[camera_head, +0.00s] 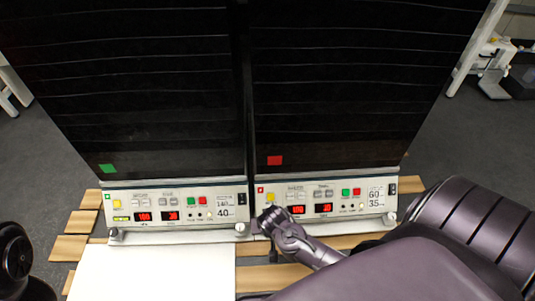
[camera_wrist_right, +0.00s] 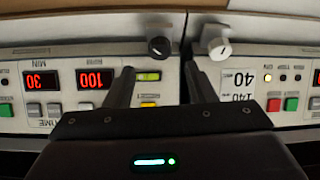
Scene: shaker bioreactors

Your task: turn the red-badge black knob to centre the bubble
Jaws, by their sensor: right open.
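The red-badge unit is the right-hand one in the head view, with a red badge (camera_head: 274,160) on its dark front. In the upside-down right wrist view its black knob (camera_wrist_right: 158,47) sits at the panel's lower corner, just ahead of the fingertips and between their lines. A yellow-green level vial (camera_wrist_right: 148,76) lies close by; its bubble is too small to place. My right gripper (camera_wrist_right: 160,72) is open and empty, its fingers either side of the knob's line. In the head view my right gripper (camera_head: 268,217) covers that corner, hiding knob and vial. My left gripper is out of view.
The green-badge unit (camera_head: 175,208) stands close on the left, with a narrow gap between. Its white knob (camera_wrist_right: 218,46) is just outside one finger. A yellow button (camera_wrist_right: 148,104) and red displays (camera_wrist_right: 95,79) are near the other finger. A white board (camera_head: 150,270) lies in front.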

